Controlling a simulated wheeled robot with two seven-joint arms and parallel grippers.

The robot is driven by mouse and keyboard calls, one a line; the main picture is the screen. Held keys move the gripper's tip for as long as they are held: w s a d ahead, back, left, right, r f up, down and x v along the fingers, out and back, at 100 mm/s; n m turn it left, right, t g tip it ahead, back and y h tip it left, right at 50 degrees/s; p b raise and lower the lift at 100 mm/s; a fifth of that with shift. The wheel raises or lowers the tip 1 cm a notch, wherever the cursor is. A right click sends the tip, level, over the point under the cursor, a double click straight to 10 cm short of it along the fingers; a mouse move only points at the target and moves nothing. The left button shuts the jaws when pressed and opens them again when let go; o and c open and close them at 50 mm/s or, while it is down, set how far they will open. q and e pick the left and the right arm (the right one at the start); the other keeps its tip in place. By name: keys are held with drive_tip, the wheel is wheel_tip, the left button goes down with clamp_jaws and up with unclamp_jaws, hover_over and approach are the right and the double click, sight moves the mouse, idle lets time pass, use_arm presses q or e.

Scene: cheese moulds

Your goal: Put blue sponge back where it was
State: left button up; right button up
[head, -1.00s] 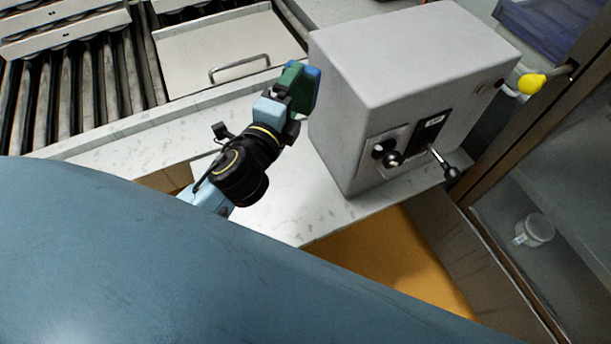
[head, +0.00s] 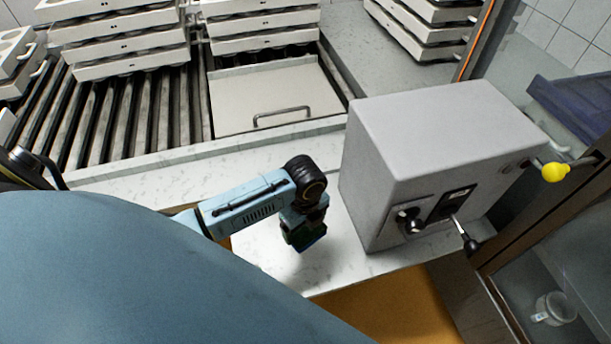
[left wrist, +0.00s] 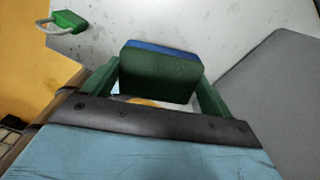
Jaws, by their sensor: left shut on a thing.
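The blue sponge (left wrist: 165,47) shows in the left wrist view as a block with a dark green face and a blue layer behind it. My left gripper (left wrist: 157,80) is shut on it, with one green finger at each side. In the head view my left gripper (head: 303,226) points down over the pale marble counter (head: 270,260), left of the grey machine box. The sponge there is a small dark green and blue patch, partly hidden by the gripper. Whether it touches the counter I cannot tell. My right gripper is not in view.
The grey machine box (head: 405,170), with a knob and a lever (head: 465,237), stands close on the right. A green padlock-like thing (left wrist: 68,22) lies on the counter in the left wrist view. Roller tracks (head: 135,120) with stacked white moulds (head: 125,50) are behind.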

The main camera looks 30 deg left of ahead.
sight(305, 227)
use_arm(q)
wheel_tip(305, 227, down, 8)
drive_tip(key=shift+f+b, duration=0.2)
drive_tip(key=shift+b, duration=0.6)
drive_tip(key=o, duration=0.8)
drive_tip(key=shift+r, duration=0.1)
wheel_tip(305, 227, up, 12)
drive_tip(key=p, duration=0.2)
drive_tip(key=shift+p, duration=0.3)
